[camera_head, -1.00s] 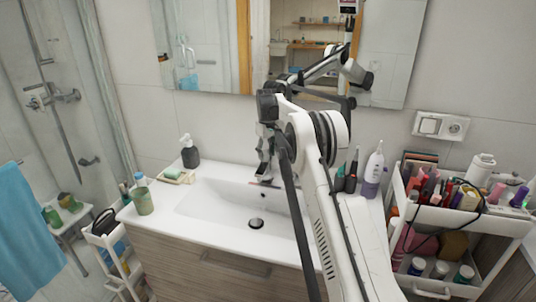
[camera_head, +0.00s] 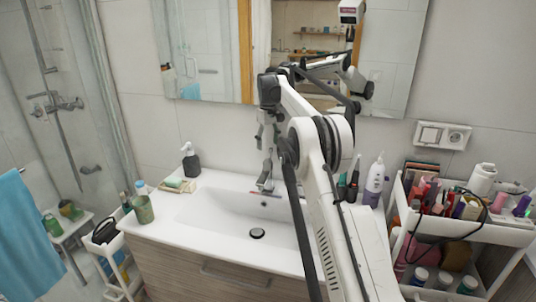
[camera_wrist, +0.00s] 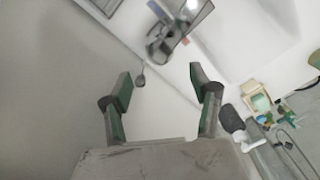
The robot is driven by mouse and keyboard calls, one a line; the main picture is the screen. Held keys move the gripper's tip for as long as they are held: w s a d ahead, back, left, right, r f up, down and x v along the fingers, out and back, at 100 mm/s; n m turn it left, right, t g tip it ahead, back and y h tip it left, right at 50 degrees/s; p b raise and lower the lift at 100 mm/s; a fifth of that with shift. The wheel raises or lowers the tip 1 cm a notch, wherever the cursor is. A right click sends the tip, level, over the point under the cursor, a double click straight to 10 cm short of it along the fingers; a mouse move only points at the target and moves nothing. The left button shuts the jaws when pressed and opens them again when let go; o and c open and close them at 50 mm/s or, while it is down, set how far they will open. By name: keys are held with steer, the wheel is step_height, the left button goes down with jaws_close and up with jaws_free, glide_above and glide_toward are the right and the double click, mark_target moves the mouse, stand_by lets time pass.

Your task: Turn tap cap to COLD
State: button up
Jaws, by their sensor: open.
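The chrome tap (camera_head: 265,181) stands at the back of the white sink, near its middle. In the wrist view the tap (camera_wrist: 178,32) shows at the top centre, blurred, ahead of and apart from my fingertips. My gripper (camera_head: 265,137) is above the tap in the head view, pointing down, partly hidden by my arm. The wrist view shows my gripper (camera_wrist: 160,82) open, with its two green-padded fingers wide apart and nothing held between them. The cap's turn position and any COLD mark cannot be made out.
A dark soap dispenser (camera_head: 191,160) and a soap dish (camera_head: 180,186) stand left of the basin, with a green cup (camera_head: 144,210) at the left edge. A white-purple bottle (camera_head: 373,181) stands right. A loaded cart (camera_head: 470,226) is at far right. The mirror wall is close behind.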

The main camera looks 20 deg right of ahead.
steer(key=shift+r, duration=1.25)
steer(key=shift+c, duration=0.5)
steer(key=shift+a, duration=0.2)
steer(key=shift+c, duration=1.3)
steer(key=a+n+h+b, duration=0.1)
steer(key=a+n, duration=0.5)
steer(key=a, duration=0.1)
steer(key=s+a+n+g+h+b, duration=0.1)
steer(key=a+n, duration=0.3)
steer(key=shift+s+r+h+b, duration=0.1)
steer(key=shift+r+h+b, duration=0.05)
steer(key=shift+h+b, duration=0.15)
jaws_close()
steer(key=shift+s+d+f+p, duration=0.4)
steer(key=shift+d+f, duration=0.55)
steer(key=shift+f, duration=0.65)
steer(key=shift+s+d+f+p, duration=0.2)
steer(key=shift+s+d+f, duration=0.35)
steer(key=shift+d+f, duration=0.75)
steer(key=shift+s+d+f+p, duration=0.3)
steer(key=shift+s+d+f, duration=0.25)
steer(key=shift+f, duration=1.35)
